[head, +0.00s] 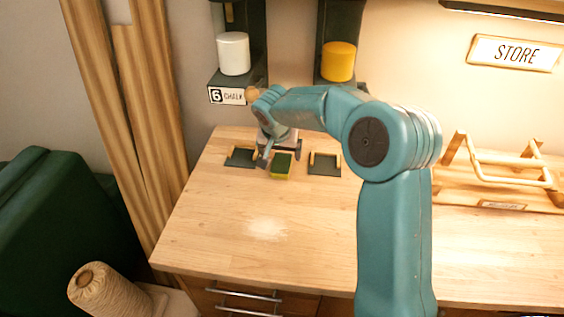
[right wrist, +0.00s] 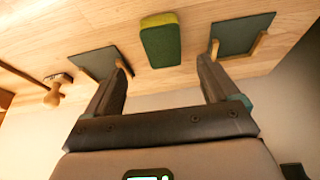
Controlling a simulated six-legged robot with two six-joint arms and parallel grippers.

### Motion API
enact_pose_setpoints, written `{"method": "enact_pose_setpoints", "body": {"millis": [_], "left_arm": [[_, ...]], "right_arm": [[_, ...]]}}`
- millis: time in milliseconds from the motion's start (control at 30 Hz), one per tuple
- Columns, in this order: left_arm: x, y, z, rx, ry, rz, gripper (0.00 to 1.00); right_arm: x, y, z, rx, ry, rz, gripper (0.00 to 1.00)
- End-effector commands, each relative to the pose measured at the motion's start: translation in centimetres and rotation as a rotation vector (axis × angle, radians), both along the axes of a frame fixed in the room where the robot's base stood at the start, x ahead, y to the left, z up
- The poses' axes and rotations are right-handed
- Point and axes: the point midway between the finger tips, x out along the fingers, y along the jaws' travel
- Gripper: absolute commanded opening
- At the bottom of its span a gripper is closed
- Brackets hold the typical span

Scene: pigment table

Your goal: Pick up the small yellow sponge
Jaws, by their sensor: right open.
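The small sponge (head: 282,167) lies on the wooden table near its back edge, with a dark green top and a yellow edge. It also shows in the right wrist view (right wrist: 161,41), beyond and between the two fingers. My right gripper (head: 280,155) is just behind the sponge in the head view, partly hidden by its own wrist. In the right wrist view my right gripper (right wrist: 166,80) is open and empty, with the sponge apart from both fingers. My left gripper is not in view.
Dark trays with wooden edges stand left (head: 241,158) and right (head: 324,165) of the sponge. White (head: 233,54) and yellow (head: 339,62) cylinders sit on wall holders. A wooden rack (head: 500,177) is at right. A pale powder patch (head: 266,229) marks the otherwise clear front table.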

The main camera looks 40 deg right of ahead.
Motion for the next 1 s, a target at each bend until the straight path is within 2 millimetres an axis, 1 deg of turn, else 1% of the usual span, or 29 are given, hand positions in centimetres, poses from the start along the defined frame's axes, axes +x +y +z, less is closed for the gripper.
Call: {"method": "enact_pose_setpoints", "body": {"millis": [100,267,367,400,500,600,767,800,867,900,967,1000], "left_arm": [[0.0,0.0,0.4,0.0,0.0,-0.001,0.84],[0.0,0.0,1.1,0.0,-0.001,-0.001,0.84],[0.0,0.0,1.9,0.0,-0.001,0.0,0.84],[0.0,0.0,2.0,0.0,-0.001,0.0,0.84],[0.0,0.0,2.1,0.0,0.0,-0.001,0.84],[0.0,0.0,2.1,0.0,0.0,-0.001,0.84],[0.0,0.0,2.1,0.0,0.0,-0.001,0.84],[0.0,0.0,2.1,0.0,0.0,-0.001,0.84],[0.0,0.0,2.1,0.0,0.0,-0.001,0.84],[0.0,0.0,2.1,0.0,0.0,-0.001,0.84],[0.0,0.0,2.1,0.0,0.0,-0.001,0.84],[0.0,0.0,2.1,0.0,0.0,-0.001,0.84]], "right_arm": [[0.3,-0.3,-1.3,0.001,0.002,0.0,0.88],[0.7,-0.7,-2.7,0.002,0.004,0.001,0.88],[1.1,-1.3,-4.2,0.001,0.005,0.0,0.88],[1.3,-1.5,-4.9,0.001,0.004,0.001,0.88],[1.6,-1.9,-6.0,0.001,0.002,0.0,0.88],[1.8,-2.0,-6.5,0.001,0.001,0.0,0.88],[1.9,-2.1,-6.5,0.001,-0.001,0.0,0.88],[1.9,-2.1,-6.5,0.001,-0.001,0.0,0.82],[1.9,-2.1,-6.5,0.001,-0.001,0.0,0.62],[1.9,-2.1,-6.5,0.001,-0.001,0.0,0.49],[1.9,-2.1,-6.5,0.0,0.0,0.0,0.3],[1.9,-2.1,-6.5,0.0,0.0,0.0,0.29]]}}
